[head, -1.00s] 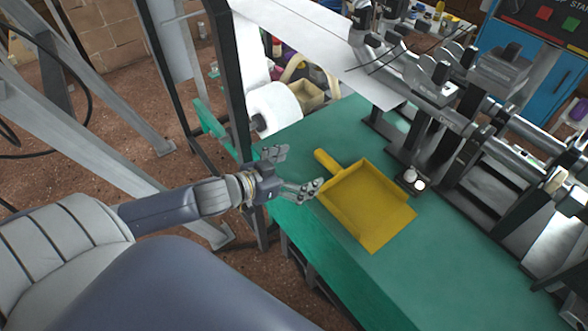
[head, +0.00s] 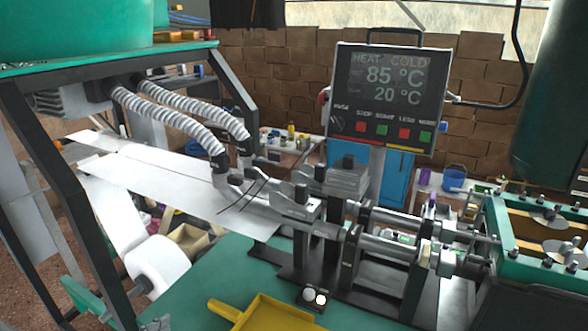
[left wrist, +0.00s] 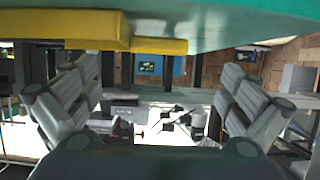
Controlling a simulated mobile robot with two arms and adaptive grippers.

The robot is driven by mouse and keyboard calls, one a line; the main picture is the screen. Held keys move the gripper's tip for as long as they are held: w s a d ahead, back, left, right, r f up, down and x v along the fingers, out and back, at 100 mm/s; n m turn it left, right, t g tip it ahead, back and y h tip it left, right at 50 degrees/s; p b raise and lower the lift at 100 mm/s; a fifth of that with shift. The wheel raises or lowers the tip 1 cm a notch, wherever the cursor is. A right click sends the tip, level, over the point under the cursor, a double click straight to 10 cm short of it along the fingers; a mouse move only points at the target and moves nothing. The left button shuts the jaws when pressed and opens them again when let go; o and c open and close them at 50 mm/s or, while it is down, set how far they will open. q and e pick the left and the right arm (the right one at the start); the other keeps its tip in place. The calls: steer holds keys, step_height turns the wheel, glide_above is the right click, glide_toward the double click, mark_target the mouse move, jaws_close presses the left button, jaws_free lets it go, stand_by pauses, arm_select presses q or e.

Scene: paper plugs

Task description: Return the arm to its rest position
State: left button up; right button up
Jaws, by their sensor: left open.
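My left gripper (left wrist: 160,85) is open in the left wrist view, with its two fingers spread wide and nothing held between them. The yellow dustpan (head: 264,314) lies on the green table (head: 210,279), partly cut off by the bottom edge of the head view. It also shows as a yellow band (left wrist: 95,30) in the upper part of the left wrist view, apart from the fingers. My right gripper is in neither view.
A machine with metal rollers (head: 380,245) stands on the table to the right. A control panel (head: 385,98) reads 85 °C and 20 °C. A white paper roll (head: 160,265) hangs at the left beside a dark frame. Ribbed hoses (head: 185,120) reach down to the paper strip.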

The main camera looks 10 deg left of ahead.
arm_select(q)
steer(key=s+d+f+n+g+y, duration=0.1)
steer(key=s+d+f+g, duration=0.15)
steer(key=s, duration=0.45)
steer(key=s+d+f+g+y, duration=0.2)
steer(key=s+f+g, duration=0.2)
steer(key=s, duration=0.2)
steer(key=s+d+f+n+g+y, duration=0.1)
steer(key=s+d+f+g, duration=0.2)
steer(key=s, duration=0.4)
step_height(320, 180, down, 26)
steer(key=s+g, duration=0.2)
steer(key=s+a+f, duration=0.3)
steer(key=s+f, duration=1.2)
steer(key=s, duration=0.1)
steer(key=shift+s+a+f+m+g, duration=0.15)
steer(key=shift+a+f+m+g, duration=0.1)
steer(key=shift+m+g, duration=0.15)
